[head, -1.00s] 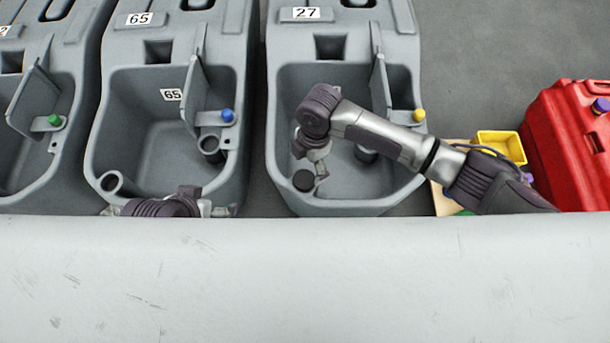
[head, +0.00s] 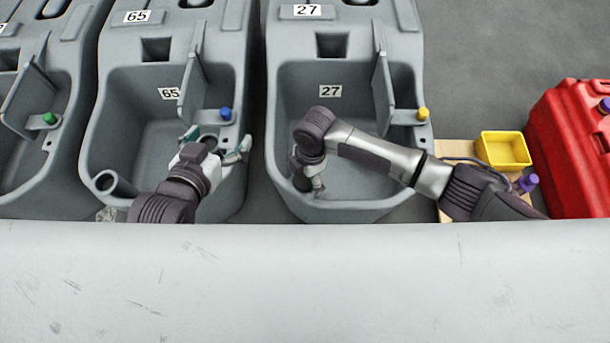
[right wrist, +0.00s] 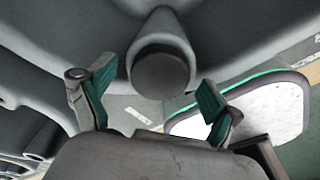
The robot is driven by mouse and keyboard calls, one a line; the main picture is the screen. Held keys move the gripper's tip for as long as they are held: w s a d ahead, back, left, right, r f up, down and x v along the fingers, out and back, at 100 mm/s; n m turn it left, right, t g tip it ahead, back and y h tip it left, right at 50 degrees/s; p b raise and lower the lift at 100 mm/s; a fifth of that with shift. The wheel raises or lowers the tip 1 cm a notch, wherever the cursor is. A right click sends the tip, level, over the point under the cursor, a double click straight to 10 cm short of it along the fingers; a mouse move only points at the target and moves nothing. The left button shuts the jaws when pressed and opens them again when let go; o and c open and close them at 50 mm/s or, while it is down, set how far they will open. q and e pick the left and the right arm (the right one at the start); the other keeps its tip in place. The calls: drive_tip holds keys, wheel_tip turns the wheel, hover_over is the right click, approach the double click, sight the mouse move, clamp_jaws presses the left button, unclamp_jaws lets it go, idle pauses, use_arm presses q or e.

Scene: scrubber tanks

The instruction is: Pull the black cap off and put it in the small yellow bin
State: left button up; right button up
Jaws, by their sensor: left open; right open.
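The black cap (right wrist: 160,76) closes the end of a round grey pipe in the right wrist view. In the head view the cap (head: 301,183) sits at the front left corner of the tank labelled 27 (head: 345,210), partly covered by my right gripper. My right gripper (right wrist: 155,88) is open, its green-padded fingers either side of the cap and apart from it. My left gripper (head: 216,142) is open over the tank labelled 65, away from the cap. The small yellow bin (head: 506,150) stands right of tank 27 and looks empty.
The bin stands on a pale wooden board (head: 456,150). A purple-capped item (head: 527,183) is in front of it, and a red canister (head: 570,150) is to the right. Blue (head: 226,114) and yellow (head: 423,113) knobs stand on the tanks. A light grey surface (head: 300,280) fills the foreground.

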drive_tip(key=c, duration=1.4)
use_arm(q)
drive_tip(key=shift+s+a+f+g+y+p, duration=0.15)
drive_tip(key=shift+s+a+f+g, duration=0.1)
drive_tip(key=shift+s+f+g, duration=0.25)
drive_tip(key=shift+s+a+f+g+y+p, duration=0.2)
drive_tip(key=shift+s+f+g, duration=0.2)
drive_tip(key=shift+f, duration=0.2)
use_arm(e)
drive_tip(key=shift+r, duration=0.3)
use_arm(q)
drive_tip(key=shift+s+a+f+g+y, duration=0.15)
drive_tip(key=shift+s+a+f+g, duration=0.05)
drive_tip(key=shift+s+f+g, duration=0.25)
drive_tip(key=shift+s+a+f+g+y, duration=0.1)
drive_tip(key=shift+s+a+f+g, duration=0.05)
drive_tip(key=shift+s+f+g, duration=0.3)
use_arm(e)
drive_tip(key=shift+r, duration=0.25)
idle(0.8)
